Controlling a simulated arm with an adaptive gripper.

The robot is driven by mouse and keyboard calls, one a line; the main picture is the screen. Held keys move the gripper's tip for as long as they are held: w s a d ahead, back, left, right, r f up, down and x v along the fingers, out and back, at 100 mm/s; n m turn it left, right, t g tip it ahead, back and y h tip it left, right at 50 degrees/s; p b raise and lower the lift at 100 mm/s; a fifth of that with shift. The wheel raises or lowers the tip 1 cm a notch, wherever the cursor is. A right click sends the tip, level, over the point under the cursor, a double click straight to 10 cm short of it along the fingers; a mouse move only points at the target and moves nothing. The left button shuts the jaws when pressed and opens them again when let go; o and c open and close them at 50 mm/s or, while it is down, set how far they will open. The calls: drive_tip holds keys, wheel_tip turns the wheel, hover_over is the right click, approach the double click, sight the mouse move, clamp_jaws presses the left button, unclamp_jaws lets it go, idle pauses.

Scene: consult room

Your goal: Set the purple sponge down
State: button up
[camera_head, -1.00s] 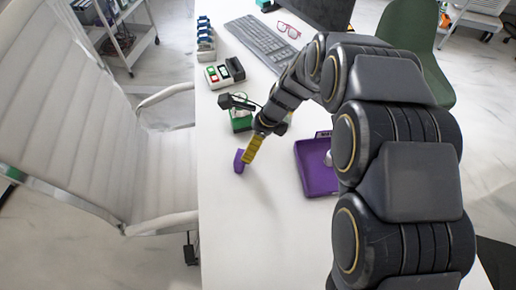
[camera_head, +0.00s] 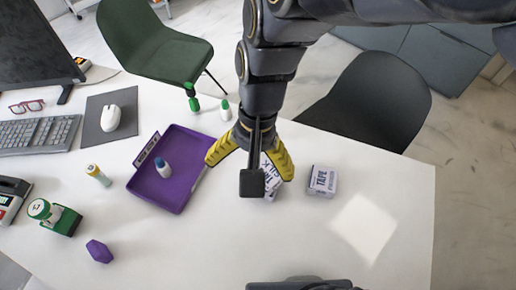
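The purple sponge (camera_head: 99,251) lies by itself on the white table at the lower left, well apart from my gripper. My gripper (camera_head: 250,168) is at the middle of the view, with its yellow fingers spread wide and nothing seen held between them. A small white box with dark lettering (camera_head: 271,182) shows behind and beside the right finger, partly hidden. I cannot tell whether the finger touches it.
A purple tray (camera_head: 178,205) holds a blue-and-white bottle (camera_head: 163,168). A tape box (camera_head: 322,181) stands right of my gripper. A green stamp (camera_head: 55,216) and a glue stick (camera_head: 98,175) are near the sponge. The table's front middle (camera_head: 180,260) is clear.

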drive_tip(key=s+d+r+n+h, duration=0.1)
drive_tip(key=s+d+n, duration=0.1)
drive_tip(key=s+d, duration=0.7)
drive_tip(key=shift+d+r, duration=0.15)
drive_tip(key=shift+d, duration=0.8)
